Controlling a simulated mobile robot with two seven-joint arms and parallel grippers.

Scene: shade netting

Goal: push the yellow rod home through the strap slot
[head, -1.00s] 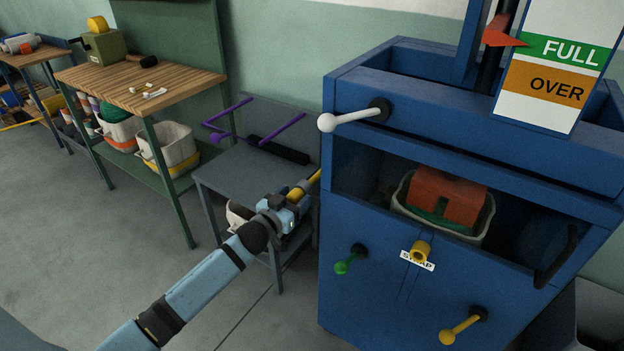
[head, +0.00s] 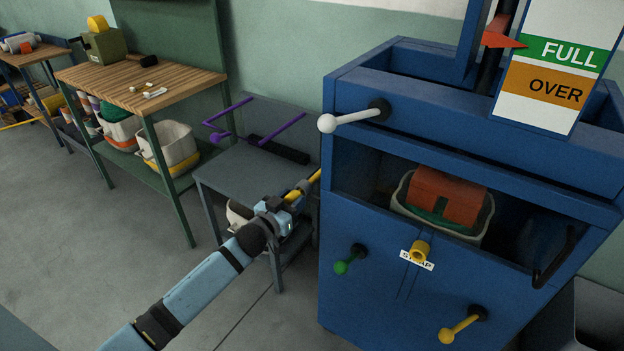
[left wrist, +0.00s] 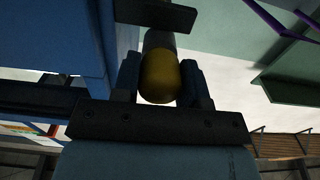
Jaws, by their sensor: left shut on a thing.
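The yellow rod (head: 315,176) shows in the head view beside the left side of the blue cabinet. My left gripper (head: 291,199) is shut on it. The rod slants up and right toward the cabinet; its far end is hidden, so I cannot tell whether it is in a slot. In the left wrist view the rod's rounded yellow end (left wrist: 160,78) sits between the two fingers. A STRAP label (head: 417,260) is on the cabinet front, below a yellow round fitting (head: 421,249). My right gripper is not in view.
The blue cabinet (head: 375,225) carries a white-knobbed lever (head: 345,120), a green knob (head: 343,266) and a yellow-knobbed lever (head: 456,329). An orange block (head: 447,194) sits in a bin inside. A grey table (head: 245,175) stands close behind my gripper. Floor at left is open.

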